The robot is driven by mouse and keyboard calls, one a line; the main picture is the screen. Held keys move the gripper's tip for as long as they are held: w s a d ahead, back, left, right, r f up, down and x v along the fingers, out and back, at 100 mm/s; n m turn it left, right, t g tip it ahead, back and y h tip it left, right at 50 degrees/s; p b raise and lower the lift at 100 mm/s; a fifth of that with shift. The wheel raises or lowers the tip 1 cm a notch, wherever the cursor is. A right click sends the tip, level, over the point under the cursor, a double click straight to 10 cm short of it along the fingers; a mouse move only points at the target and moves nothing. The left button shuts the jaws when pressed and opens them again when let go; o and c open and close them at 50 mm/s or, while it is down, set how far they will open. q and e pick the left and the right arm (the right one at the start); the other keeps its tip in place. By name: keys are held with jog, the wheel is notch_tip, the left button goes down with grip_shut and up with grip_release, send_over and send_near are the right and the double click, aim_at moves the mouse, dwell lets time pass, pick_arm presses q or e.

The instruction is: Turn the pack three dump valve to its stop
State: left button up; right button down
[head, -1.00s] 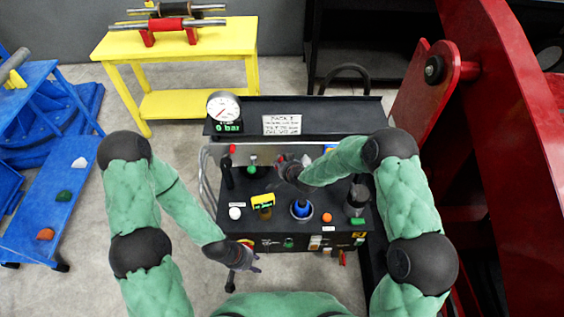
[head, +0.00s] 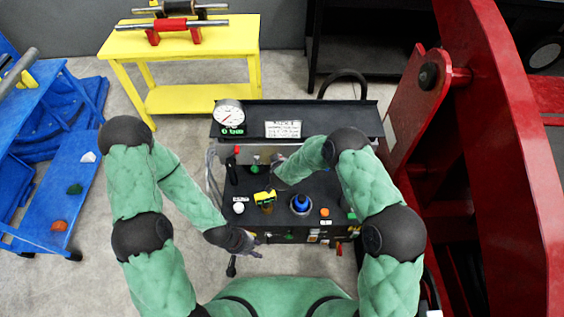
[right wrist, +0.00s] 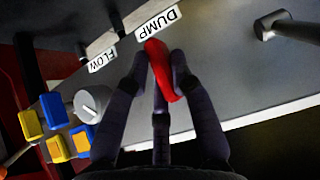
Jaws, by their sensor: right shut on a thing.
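The pack three console (head: 350,125) stands ahead in the head view, with a placard (head: 283,129) and a gauge (head: 228,115) whose display reads 0 bar. In the right wrist view a red lever (right wrist: 160,68) lies beside the DUMP label (right wrist: 158,24) on a grey panel. My right gripper (right wrist: 161,68) is shut on this lever, one finger on each side. In the head view my right forearm reaches the grey back panel (head: 255,151), and the lever and fingers are largely hidden. My left gripper (head: 252,248) hangs by the console's front left corner; its finger opening is unclear.
A blue knob (head: 301,203), a yellow-tagged fitting (head: 265,198) and an orange button (head: 325,212) stand on the console top. A FLOW label (right wrist: 102,60) is next to DUMP. A red machine frame (head: 500,130) stands right.

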dwell(0.3)
jog(key=c, duration=1.1)
grip_release()
jog(key=shift+w, duration=0.1)
jog(key=shift+o, duration=0.2)
jog(key=v, duration=1.2)
jog(key=shift+d, duration=0.1)
